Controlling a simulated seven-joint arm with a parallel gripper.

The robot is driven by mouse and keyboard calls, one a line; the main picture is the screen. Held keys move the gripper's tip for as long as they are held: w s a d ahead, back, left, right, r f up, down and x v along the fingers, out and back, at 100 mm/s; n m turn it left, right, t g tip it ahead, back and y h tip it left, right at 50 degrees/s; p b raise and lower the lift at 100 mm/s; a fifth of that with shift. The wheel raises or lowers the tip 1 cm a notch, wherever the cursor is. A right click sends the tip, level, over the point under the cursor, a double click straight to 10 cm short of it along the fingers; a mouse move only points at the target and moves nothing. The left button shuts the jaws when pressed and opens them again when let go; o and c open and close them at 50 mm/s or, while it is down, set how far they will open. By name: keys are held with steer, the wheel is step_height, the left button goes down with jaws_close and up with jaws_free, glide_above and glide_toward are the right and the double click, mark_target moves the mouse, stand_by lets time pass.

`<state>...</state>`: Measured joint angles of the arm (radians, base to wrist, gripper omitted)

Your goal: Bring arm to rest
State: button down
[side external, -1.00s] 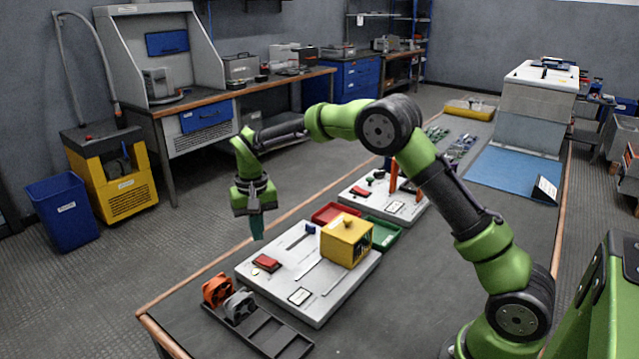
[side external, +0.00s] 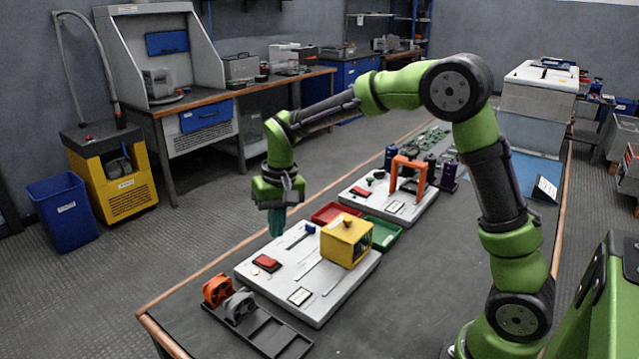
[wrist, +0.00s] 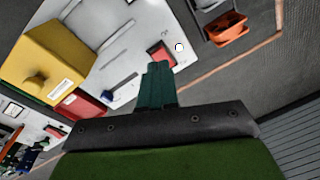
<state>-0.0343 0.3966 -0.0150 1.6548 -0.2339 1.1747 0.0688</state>
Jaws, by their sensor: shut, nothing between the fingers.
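My gripper (side external: 277,220) points down in the side external view, above the left rear edge of the near white board (side external: 318,313). Its teal fingers are closed together and empty, and they also show in the wrist view (wrist: 158,82). A yellow box (side external: 346,240) with a knob on top stands on that board, to the right of my gripper. It also shows at the upper left of the wrist view (wrist: 45,62). A red switch (side external: 266,263) is on the board below my gripper and shows beside the fingertips in the wrist view (wrist: 161,55).
A black tray (side external: 275,340) with orange and grey fans (side external: 216,290) lies at the table's front. A red bin (side external: 335,212) and a green bin (side external: 384,232) sit behind the near board. A second white board (side external: 370,202) carries an orange arch (side external: 411,163).

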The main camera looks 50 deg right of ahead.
steer(key=s+r+t, duration=0.3)
steer(key=s+r, duration=0.2)
steer(key=s, duration=0.5)
steer(key=s+r+t+y, duration=0.1)
steer(key=s+r+t, duration=0.2)
steer(key=s, duration=0.8)
step_height(320, 180, up, 2)
steer(key=shift+s+a+r+n, duration=0.1)
steer(key=shift+s+a+n, duration=0.15)
steer(key=shift+a+n, duration=0.2)
